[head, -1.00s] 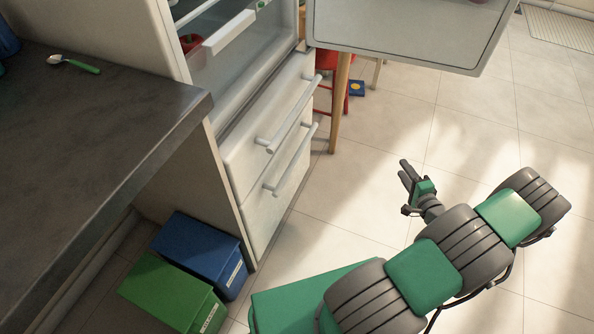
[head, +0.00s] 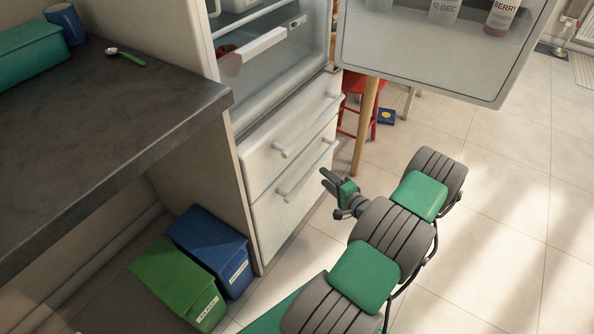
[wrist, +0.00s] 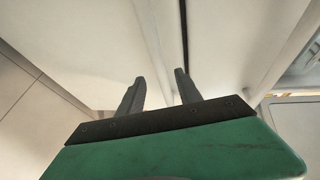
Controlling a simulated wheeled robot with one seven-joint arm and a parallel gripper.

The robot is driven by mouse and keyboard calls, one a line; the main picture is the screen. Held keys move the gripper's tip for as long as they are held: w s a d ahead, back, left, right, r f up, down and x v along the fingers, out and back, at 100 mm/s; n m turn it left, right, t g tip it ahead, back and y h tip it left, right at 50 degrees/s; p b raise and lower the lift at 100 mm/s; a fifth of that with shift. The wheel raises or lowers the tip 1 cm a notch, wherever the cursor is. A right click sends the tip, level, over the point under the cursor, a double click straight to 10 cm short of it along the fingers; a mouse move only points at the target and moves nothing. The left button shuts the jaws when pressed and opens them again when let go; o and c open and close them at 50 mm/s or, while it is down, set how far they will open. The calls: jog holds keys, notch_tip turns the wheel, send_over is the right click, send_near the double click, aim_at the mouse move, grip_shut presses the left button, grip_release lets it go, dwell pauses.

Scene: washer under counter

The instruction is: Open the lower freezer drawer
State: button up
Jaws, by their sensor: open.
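The lower freezer drawer (head: 284,219) is the bottom white front of the fridge in the head view, and it looks shut. Its pale bar handle (head: 307,172) runs along its upper part. My gripper (head: 328,179) is open and empty, close in front of the right end of that handle. In the wrist view, the open fingers (wrist: 156,83) point at white fronts. A dark seam (wrist: 184,40) runs between these fronts, and a pale bar (wrist: 156,45), probably the lower handle, lies just beyond the fingers. Contact cannot be told.
The upper freezer drawer (head: 268,160) is shut, with its own handle (head: 309,125). The open fridge door (head: 420,65) hangs above right. Blue (head: 214,245) and green (head: 170,280) bins stand left of the drawers under the counter (head: 110,125).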

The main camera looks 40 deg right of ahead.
aim_at(314, 169)
jog(key=w, duration=0.3)
jog(key=w+f+b, duration=0.1)
jog(key=w, duration=0.3)
jog(key=shift+w+d+f+b, duration=0.2)
jog(key=shift+b, duration=0.1)
jog(key=shift+c, duration=0.4)
grip_shut()
dwell(0.5)
